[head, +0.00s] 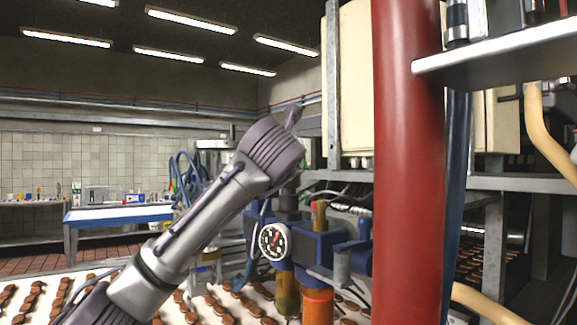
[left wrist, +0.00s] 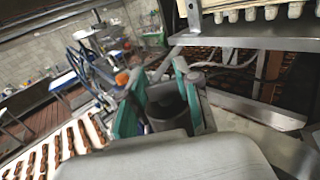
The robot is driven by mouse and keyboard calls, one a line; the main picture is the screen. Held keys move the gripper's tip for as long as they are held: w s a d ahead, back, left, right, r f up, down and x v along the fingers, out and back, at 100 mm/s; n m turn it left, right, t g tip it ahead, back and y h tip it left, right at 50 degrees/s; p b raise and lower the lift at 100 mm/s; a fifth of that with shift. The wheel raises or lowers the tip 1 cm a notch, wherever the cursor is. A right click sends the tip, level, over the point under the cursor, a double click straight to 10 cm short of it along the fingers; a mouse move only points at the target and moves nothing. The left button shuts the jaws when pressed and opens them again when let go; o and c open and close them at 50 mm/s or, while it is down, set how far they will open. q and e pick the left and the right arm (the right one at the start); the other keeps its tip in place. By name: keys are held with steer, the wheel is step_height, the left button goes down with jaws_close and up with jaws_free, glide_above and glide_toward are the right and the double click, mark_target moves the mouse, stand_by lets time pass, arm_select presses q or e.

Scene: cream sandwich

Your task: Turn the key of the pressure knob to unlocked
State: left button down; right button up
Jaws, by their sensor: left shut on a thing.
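My left arm rises from the lower left in the head view, and its wrist hides most of my left gripper. In the left wrist view the teal fingers of my left gripper (left wrist: 158,85) stand on either side of a dark round knob (left wrist: 167,112) and are shut on it. In the head view a dark cylindrical part (head: 288,203) shows just below my wrist, on a blue valve assembly (head: 322,247) beside a round gauge (head: 273,241). A brass-coloured stem (head: 319,215) stands to its right. I cannot make out the key or its lock position. My right gripper is not in view.
A thick red column (head: 407,160) stands close on the right. A metal shelf (head: 500,57) and cream hoses are beyond it. Conveyors with brown biscuits (head: 235,303) run below.

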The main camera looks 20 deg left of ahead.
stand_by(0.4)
arm_select(q)
steer(key=c, duration=0.8)
jaws_free()
steer(key=s+d, duration=0.2)
steer(key=s, duration=0.9)
steer(key=shift+s+d, duration=0.15)
steer(key=shift+s, duration=0.2)
